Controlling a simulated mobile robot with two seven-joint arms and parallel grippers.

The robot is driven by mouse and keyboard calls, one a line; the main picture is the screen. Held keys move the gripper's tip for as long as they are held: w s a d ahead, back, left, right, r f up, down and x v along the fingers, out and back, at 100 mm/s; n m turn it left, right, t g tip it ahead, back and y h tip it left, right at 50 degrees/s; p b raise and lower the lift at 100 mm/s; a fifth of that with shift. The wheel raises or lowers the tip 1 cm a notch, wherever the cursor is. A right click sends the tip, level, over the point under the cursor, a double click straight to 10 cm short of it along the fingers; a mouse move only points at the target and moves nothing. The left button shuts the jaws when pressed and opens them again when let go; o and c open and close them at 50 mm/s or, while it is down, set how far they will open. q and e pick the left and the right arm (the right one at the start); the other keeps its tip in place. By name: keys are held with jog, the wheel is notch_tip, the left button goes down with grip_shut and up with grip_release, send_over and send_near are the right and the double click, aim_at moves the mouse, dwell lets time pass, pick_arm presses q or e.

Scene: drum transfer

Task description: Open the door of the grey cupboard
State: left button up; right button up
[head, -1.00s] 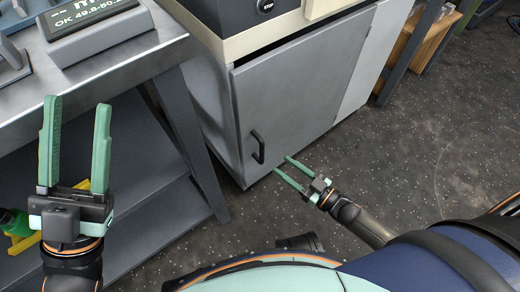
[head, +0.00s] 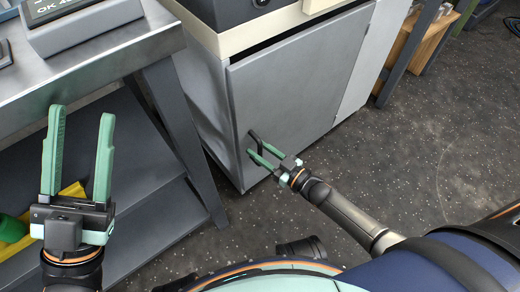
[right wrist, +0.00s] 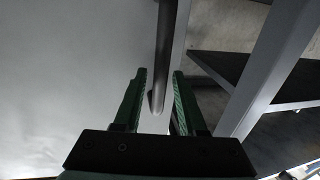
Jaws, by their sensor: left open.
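The grey cupboard (head: 208,105) stands beyond the workbench, its flat grey door (head: 295,95) facing me and shut against the body, with a dark gap along the top. A dark vertical bar handle (head: 254,138) sits near the door's left edge. My right gripper (head: 258,150) is open at the lower part of the handle. In the right wrist view the handle (right wrist: 165,50) runs between the two spread green fingers (right wrist: 160,72), with space beside it; the fingers are not closed on it. My left gripper (head: 82,112) is open and empty, in front of the workbench.
A metal workbench (head: 115,70) with a lower shelf (head: 155,215) stands left of the cupboard, its leg (head: 183,135) close to the cupboard's side. A scale display (head: 85,22) sits on top. Dark speckled floor (head: 440,150) is free to the right.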

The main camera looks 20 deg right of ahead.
grip_shut()
dwell(1.1)
